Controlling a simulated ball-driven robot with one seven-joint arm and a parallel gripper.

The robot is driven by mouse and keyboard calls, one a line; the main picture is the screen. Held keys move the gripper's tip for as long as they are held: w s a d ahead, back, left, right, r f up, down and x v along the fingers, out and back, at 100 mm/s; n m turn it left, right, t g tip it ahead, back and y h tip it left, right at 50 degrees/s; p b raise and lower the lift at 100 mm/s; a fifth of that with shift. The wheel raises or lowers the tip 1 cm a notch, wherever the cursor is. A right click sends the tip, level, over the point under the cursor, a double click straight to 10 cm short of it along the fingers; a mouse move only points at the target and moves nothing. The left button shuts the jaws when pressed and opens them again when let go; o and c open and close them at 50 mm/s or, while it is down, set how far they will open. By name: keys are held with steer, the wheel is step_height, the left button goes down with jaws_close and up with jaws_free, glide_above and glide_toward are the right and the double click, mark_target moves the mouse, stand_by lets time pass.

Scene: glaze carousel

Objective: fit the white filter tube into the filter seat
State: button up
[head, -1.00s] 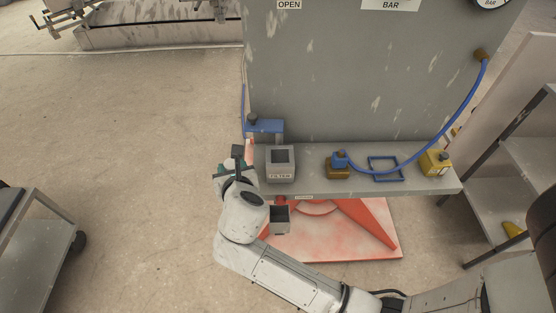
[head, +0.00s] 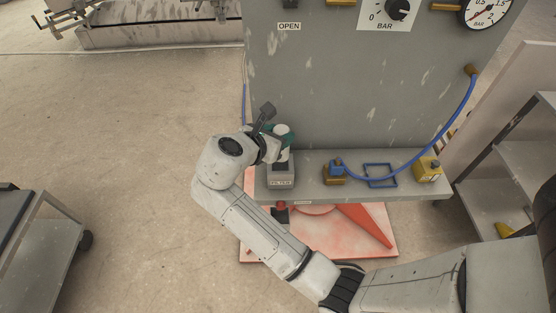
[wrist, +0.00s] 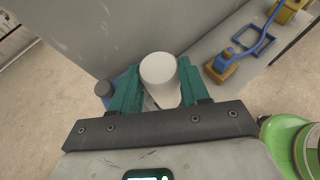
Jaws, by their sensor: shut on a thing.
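The white filter tube (wrist: 159,78) is held between the teal fingers of my gripper (wrist: 157,88) in the wrist view. In the head view the tube (head: 281,130) shows as a small white top beside my gripper (head: 283,140), just above the grey filter seat (head: 281,178). The seat is a labelled box on the shelf at the left. My wrist and fingers hide its opening, so I cannot tell whether the tube is touching it or apart from it.
The grey shelf (head: 315,190) also bears a brass block with a blue fitting (head: 335,170), a blue frame (head: 380,175) and a yellow block (head: 428,170). A blue hose (head: 462,130) arcs over the shelf. The grey panel (head: 345,100) stands close behind.

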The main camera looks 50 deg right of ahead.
step_height(320, 180, down, 10)
steer(key=shift+r, duration=0.15)
stand_by(0.3)
steer(key=o, duration=1.1)
steer(key=shift+c, duration=0.2)
